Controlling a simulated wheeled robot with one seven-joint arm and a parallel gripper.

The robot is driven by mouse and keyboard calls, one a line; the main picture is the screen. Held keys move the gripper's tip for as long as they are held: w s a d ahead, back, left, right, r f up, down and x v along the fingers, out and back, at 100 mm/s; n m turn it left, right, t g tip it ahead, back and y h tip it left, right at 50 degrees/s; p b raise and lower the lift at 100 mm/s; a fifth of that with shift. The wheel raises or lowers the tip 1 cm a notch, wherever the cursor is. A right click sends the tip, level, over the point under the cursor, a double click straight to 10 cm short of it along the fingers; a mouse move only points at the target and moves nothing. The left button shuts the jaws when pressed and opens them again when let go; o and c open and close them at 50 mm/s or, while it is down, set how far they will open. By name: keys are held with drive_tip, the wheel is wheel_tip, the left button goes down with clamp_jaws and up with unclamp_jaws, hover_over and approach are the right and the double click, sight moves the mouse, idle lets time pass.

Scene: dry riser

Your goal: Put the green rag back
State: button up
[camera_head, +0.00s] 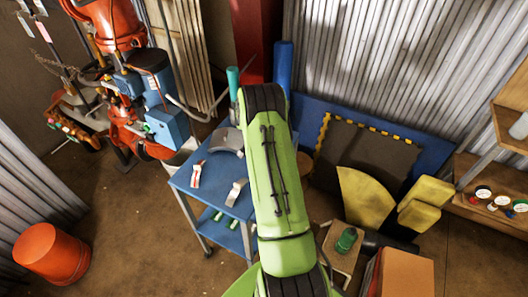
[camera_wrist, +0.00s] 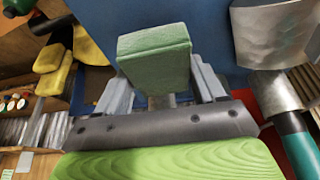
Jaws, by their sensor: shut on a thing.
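The green rag (camera_wrist: 154,58) shows in the wrist view as a folded, block-like green piece. It sits between the two grey fingers of my gripper (camera_wrist: 160,78), which is shut on it. A blue surface lies behind the rag in that view; I cannot tell whether the rag touches it. In the head view my green arm reaches over the right side of the blue cart (camera_head: 214,203). The arm hides my gripper and the rag there.
The cart top bears a curved grey metal piece (camera_head: 228,140) and small tools. A green can (camera_head: 346,240) stands on a small wooden stool. Yellow pads (camera_head: 425,203) lie to the right. An orange bucket (camera_head: 52,254) stands at left, with open brown floor between it and the cart.

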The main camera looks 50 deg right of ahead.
wheel_tip(320, 180, down, 2)
drive_tip(key=shift+f, duration=0.35)
drive_tip(key=shift+c, duration=0.6)
drive_tip(key=o, duration=1.2)
drive_tip(key=shift+a, duration=0.1)
drive_tip(key=shift+r, duration=0.1)
drive_tip(key=s+a+r+n+t+y, duration=0.1)
drive_tip(key=s+a+r+n, duration=0.15)
drive_tip(key=a+r, duration=0.85)
drive_tip(key=s+a+r+n+t, duration=0.1)
drive_tip(key=a+r+n, duration=0.2)
drive_tip(key=a+r, duration=0.8)
drive_tip(key=s+a+r+n+y, duration=0.1)
drive_tip(key=s+a+r+n, duration=0.2)
drive_tip(key=s, duration=0.3)
drive_tip(key=s+a+r+n+t+y, duration=0.1)
drive_tip(key=s+a+r+n, duration=0.2)
drive_tip(key=s, duration=0.4)
drive_tip(key=s+a+r+n+t+y, duration=0.1)
drive_tip(key=s+a+r+n, duration=0.2)
drive_tip(key=s+a, duration=0.3)
drive_tip(key=shift+s+a+r+p, duration=0.35)
drive_tip(key=shift+s+a+r, duration=0.05)
drive_tip(key=shift+s+r, duration=0.3)
